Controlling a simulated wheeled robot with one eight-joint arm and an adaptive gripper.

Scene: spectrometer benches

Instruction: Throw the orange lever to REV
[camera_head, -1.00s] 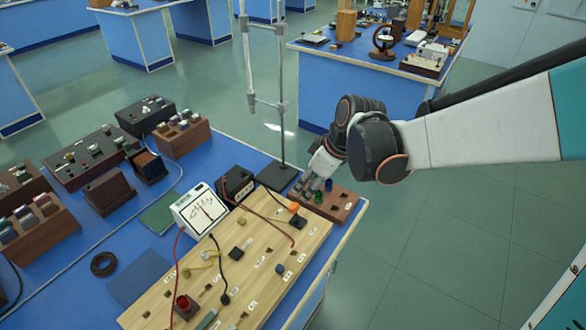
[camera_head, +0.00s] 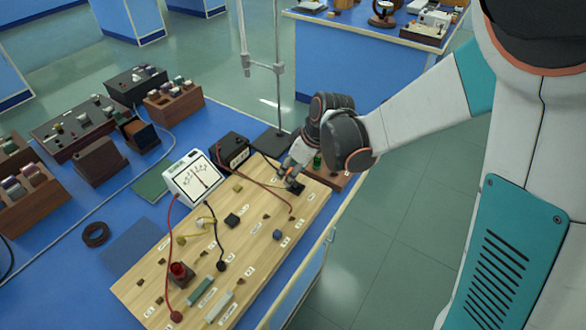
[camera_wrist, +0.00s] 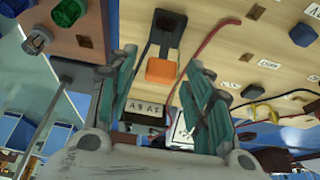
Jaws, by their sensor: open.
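The orange lever handle (camera_wrist: 161,71) shows in the wrist view as a block on a dark forked arm (camera_wrist: 164,28) on the wooden board. My gripper (camera_head: 292,168) is over the board's far right corner in the head view. In the wrist view its two teal fingers stand apart, one on each side of the orange handle in the picture; I cannot tell how far beyond the fingertips the handle lies. No contact shows. In the head view the dark lever base (camera_head: 296,188) sits just below my gripper, and the handle is mostly hidden. I cannot read a REV label.
The wooden board (camera_head: 150,270) carries leads, several knobs and labels. A red lead (camera_wrist: 208,48) runs close by the lever. A white meter (camera_head: 192,177) and a black box (camera_head: 231,150) stand behind the board. A metal stand (camera_head: 279,90) rises near my gripper.

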